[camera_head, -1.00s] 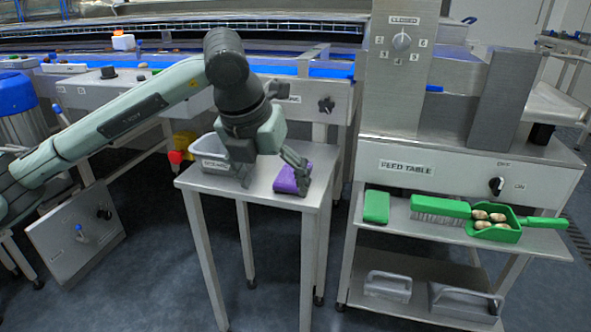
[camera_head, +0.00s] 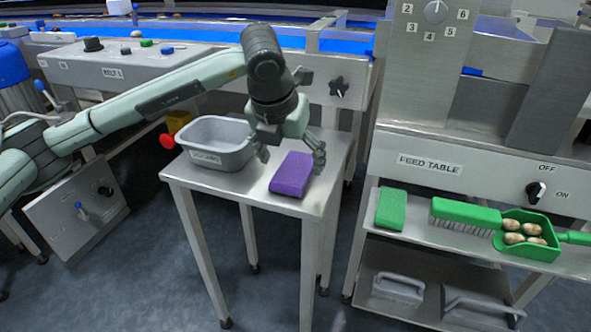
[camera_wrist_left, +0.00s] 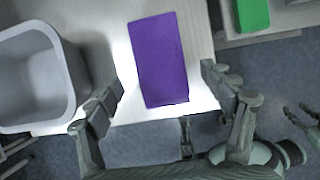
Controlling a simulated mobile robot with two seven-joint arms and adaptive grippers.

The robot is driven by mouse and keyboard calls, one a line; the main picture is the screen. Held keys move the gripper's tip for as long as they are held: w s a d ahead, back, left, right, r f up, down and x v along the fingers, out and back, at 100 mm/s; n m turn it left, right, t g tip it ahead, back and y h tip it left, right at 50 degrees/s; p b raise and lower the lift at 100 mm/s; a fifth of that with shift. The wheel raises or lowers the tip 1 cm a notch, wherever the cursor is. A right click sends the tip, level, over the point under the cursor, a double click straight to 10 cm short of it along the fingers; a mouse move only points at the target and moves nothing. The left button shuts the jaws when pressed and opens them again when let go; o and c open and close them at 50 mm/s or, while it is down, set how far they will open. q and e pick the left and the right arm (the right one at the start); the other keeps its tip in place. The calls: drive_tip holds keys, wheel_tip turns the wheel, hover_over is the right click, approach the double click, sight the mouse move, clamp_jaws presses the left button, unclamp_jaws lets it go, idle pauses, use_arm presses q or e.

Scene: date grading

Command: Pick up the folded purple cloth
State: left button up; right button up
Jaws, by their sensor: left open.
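The folded purple cloth (camera_head: 291,174) lies flat on a small steel table (camera_head: 240,190), near its right side. My left gripper (camera_head: 292,152) is open and empty over the table, just above and behind the cloth in the head view. In the left wrist view the cloth (camera_wrist_left: 160,58) lies between the two spread fingers of my left gripper (camera_wrist_left: 165,98), somewhat beyond their tips. I cannot tell whether a finger touches it. In the lower right corner of the wrist view, dark finger-like parts show that may be my right gripper.
A grey bin (camera_head: 218,146) stands on the table left of the cloth. To the right, a feed table shelf holds a green folded cloth (camera_head: 391,208), a green brush (camera_head: 465,214) and a green scoop (camera_head: 528,247) with several dates. A red knob (camera_head: 167,141) is beside the bin.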

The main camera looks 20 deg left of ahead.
sight(295, 173)
use_arm(q)
drive_tip(key=shift+x, duration=1.15)
drive_tip(key=shift+w+f, duration=0.1)
drive_tip(key=shift+f, duration=0.1)
drive_tip(key=c, duration=1.1)
drive_tip(key=shift+c, duration=0.2)
use_arm(e)
drive_tip(key=shift+w+f, duration=0.35)
drive_tip(key=shift+w, duration=0.1)
use_arm(q)
drive_tip(key=shift+r, duration=0.15)
